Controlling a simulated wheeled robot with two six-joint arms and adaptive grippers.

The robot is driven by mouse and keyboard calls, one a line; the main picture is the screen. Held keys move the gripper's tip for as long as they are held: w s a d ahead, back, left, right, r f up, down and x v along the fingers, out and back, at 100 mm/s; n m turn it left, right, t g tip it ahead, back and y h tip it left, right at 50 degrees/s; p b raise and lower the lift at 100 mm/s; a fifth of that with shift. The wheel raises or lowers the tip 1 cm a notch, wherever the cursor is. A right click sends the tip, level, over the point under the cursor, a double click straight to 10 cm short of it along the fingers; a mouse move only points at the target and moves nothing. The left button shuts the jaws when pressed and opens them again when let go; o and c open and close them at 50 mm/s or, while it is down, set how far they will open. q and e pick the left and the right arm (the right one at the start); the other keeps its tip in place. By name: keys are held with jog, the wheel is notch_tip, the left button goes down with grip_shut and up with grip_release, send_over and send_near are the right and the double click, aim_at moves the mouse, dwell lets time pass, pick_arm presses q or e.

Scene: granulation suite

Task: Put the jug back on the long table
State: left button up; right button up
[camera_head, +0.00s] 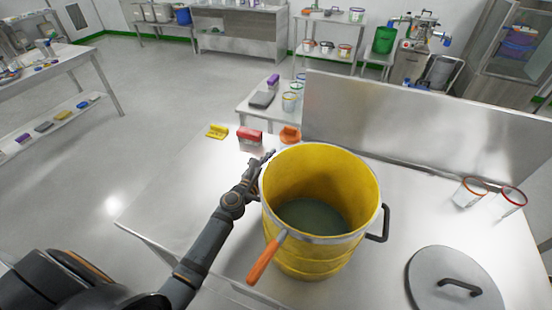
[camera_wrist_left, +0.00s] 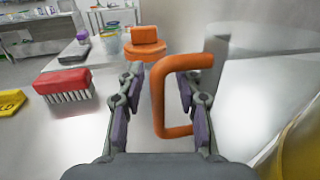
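In the left wrist view an orange loop handle (camera_wrist_left: 158,100) stands upright between my left fingers. It seems to join a grey body (camera_wrist_left: 217,62), which looks like the jug, though its outline is unclear. My left gripper (camera_wrist_left: 155,105) is open around the handle's upright bar, with a gap on each side. In the head view my left gripper (camera_head: 268,157) is just left of the yellow pot's rim, and the jug cannot be made out there. My right gripper is not in view. A long table (camera_head: 38,62) stands at the far left.
The large yellow pot (camera_head: 312,265) stands on the steel table (camera_head: 170,215), with an orange-handled tool (camera_head: 265,258) at its rim. A lid (camera_head: 452,285) and rimmed beakers (camera_head: 508,200) are right.

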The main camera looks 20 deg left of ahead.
pick_arm(q)
jog(key=shift+s+a+r, duration=0.1)
jog(key=shift+s+a, duration=0.05)
jog(key=shift+s, duration=0.05)
jog(key=s+a+b, duration=0.2)
jog(key=s+b, duration=0.3)
jog(key=s, duration=0.6)
jog(key=shift+s, duration=0.2)
